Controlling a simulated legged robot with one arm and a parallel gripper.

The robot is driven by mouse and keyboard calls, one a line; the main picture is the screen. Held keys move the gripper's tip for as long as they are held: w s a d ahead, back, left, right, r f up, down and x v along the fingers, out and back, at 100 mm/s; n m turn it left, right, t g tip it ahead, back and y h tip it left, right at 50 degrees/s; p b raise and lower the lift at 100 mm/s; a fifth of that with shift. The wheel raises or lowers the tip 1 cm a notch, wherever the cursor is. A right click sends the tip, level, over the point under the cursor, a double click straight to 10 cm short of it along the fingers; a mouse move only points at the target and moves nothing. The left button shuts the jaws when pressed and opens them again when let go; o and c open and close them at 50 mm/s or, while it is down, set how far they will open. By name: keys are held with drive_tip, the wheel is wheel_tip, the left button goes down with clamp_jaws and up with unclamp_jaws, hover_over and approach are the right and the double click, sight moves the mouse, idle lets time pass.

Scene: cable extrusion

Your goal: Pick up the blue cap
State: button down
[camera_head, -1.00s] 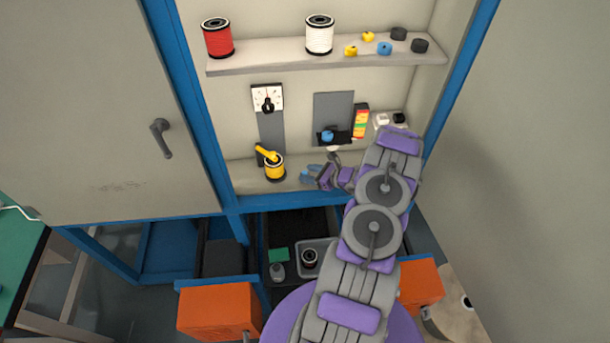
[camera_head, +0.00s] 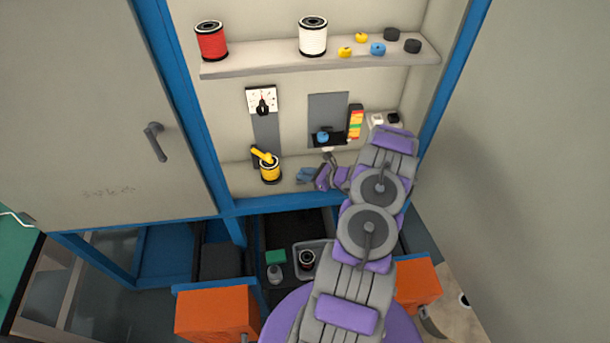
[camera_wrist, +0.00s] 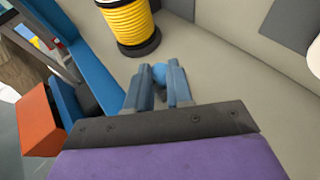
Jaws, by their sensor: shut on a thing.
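My gripper (camera_head: 306,175) is low in front of the lower shelf, right of the yellow spool. In the wrist view its two blue-grey fingers are shut on a small round blue cap (camera_wrist: 159,72), which shows between the fingertips. The cap cannot be told apart from the fingers in the head view. Another blue cap (camera_head: 377,49) lies on the upper shelf among yellow and black caps. A further blue piece (camera_head: 323,136) sits at the black holder on the back wall.
The yellow spool (camera_head: 270,171) stands left of my gripper; it also shows in the wrist view (camera_wrist: 128,22). Red (camera_head: 211,41) and white (camera_head: 312,37) spools stand on the upper shelf (camera_head: 270,65). A blue cabinet frame (camera_head: 280,204) edges the lower shelf.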

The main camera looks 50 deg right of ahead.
drive_tip(key=shift+r, duration=0.45)
drive_tip(key=shift+s+a+r+p, duration=0.15)
drive_tip(key=shift+s+r, duration=0.05)
drive_tip(key=shift+r, duration=0.4)
drive_tip(key=shift+s+a+r+p, duration=0.1)
drive_tip(key=shift+s+r+p, duration=0.1)
drive_tip(key=shift+r, duration=0.4)
drive_tip(key=s+a+r+p, duration=0.1)
drive_tip(key=s+a, duration=0.8)
drive_tip(key=s, duration=0.3)
drive_tip(key=shift+s+r, duration=0.15)
drive_tip(key=shift+r, duration=0.05)
